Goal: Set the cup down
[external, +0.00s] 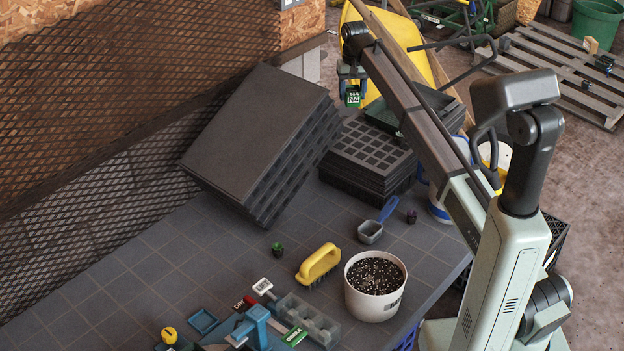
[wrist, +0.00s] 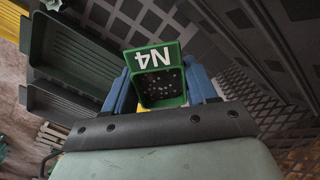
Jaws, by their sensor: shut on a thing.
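The cup (external: 352,97) is a small square green pot with a white label. In the wrist view the cup (wrist: 157,57) shows the label "N4", and its open top faces the camera with dark, speckled contents or bottom inside. My gripper (external: 352,78) is shut on it, with a blue finger at each side in the wrist view (wrist: 160,88). The cup hangs in the air, at the back of the external view near the trays. Its exact height and what lies directly below it are hard to tell.
Stacked black cell trays (external: 368,155) and a large leaning stack (external: 255,135) stand at the back of the bench. A dark green tray (external: 381,115) lies nearby. A white pot of soil (external: 375,303), a yellow brush (external: 318,265) and a scoop (external: 372,229) stand nearer. The bench's left middle is clear.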

